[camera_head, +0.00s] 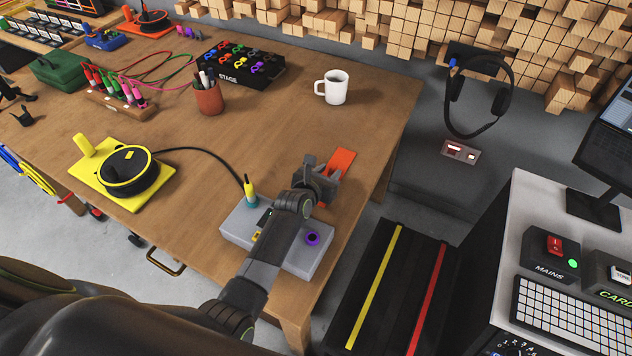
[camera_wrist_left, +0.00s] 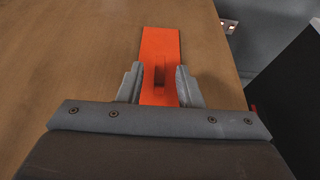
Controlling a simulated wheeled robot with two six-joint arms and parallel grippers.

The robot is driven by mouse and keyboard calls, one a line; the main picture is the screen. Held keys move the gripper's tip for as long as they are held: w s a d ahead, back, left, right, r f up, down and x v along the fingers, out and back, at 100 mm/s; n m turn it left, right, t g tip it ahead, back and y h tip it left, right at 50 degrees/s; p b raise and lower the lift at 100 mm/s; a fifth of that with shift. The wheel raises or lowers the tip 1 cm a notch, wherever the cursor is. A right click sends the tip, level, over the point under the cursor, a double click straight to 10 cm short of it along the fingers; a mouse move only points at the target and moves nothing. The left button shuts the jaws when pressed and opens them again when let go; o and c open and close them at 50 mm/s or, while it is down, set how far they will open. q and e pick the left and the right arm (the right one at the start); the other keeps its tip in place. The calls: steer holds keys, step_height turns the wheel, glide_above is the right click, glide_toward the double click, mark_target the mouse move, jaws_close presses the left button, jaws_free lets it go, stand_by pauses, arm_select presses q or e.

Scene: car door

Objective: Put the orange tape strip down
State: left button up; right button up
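The orange tape strip (camera_head: 341,159) lies flat, as far as I can see, on the wooden table near its right edge. My left gripper (camera_head: 322,182) is low over the strip's near part and hides it in the head view. In the left wrist view, the strip (camera_wrist_left: 160,48) runs away from me between the two fingers (camera_wrist_left: 160,82). A narrow raised orange tab (camera_wrist_left: 159,73) stands in its middle. The fingers are apart, with a gap on each side of the tab. My right gripper is in neither view.
A grey box (camera_head: 300,262) with a purple ring and a yellow plug lies under my left arm. A white mug (camera_head: 332,87), a pen cup (camera_head: 208,97) and a yellow device (camera_head: 120,172) stand on the table (camera_head: 300,128). A black case (camera_head: 390,290) is beyond the right edge.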

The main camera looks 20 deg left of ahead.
arm_select(q)
steer(key=v, duration=0.8)
steer(key=shift+s+r+p, duration=0.15)
steer(key=shift+s+p, duration=0.25)
